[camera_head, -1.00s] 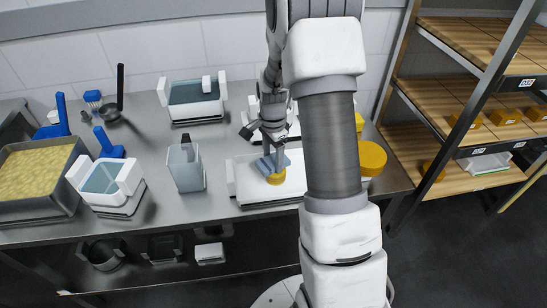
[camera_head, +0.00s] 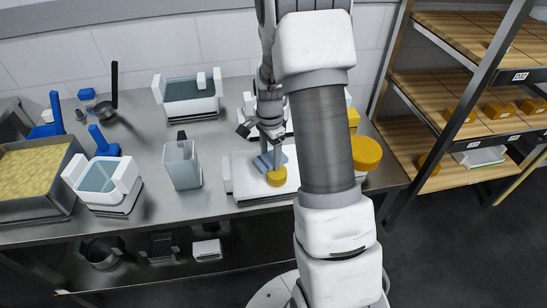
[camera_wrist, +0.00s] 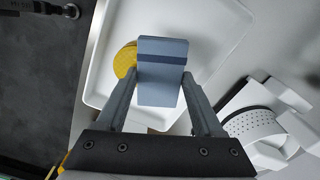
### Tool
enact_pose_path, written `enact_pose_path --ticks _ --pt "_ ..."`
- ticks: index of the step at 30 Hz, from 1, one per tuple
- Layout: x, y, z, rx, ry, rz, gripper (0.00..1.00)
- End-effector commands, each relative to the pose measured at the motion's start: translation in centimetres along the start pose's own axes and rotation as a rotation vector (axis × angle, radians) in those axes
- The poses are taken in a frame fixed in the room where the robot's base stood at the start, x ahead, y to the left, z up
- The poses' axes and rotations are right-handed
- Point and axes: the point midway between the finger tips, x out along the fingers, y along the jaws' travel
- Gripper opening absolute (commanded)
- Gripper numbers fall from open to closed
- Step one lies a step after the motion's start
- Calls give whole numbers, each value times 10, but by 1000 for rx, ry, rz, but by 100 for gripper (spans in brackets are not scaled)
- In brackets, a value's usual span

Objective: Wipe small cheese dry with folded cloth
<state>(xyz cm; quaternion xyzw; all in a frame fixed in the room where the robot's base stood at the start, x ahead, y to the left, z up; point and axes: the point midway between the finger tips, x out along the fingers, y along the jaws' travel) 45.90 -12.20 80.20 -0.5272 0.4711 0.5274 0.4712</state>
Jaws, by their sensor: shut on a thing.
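The small cheese (camera_head: 277,178) is a yellow round on the white tray (camera_head: 243,176) on the steel table. In the wrist view the cheese (camera_wrist: 124,62) shows partly from behind the cloth, over the white tray (camera_wrist: 210,25). The folded cloth (camera_head: 264,161) is blue-grey. My gripper (camera_head: 268,142) is shut on it from above. In the wrist view my gripper (camera_wrist: 160,85) has a finger on each side of the cloth (camera_wrist: 162,65). The cloth is beside or over the cheese's edge; I cannot tell whether they touch.
A larger yellow cheese (camera_head: 366,153) stands right of the tray, partly behind my arm. A clear jug (camera_head: 182,165) stands left of the tray. White-handled tubs (camera_head: 104,182) and a curd vat (camera_head: 35,170) are farther left. A wooden shelf rack (camera_head: 450,95) with cheeses stands right.

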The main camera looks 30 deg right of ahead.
Motion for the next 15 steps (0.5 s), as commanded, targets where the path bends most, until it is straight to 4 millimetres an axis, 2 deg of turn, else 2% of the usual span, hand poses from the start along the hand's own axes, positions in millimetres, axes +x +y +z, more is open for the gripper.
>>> enact_pose_path --ticks 8,15 --pt "1 -10 1 -1 0 -1 13" --pt "0 4 1 0 0 0 13"
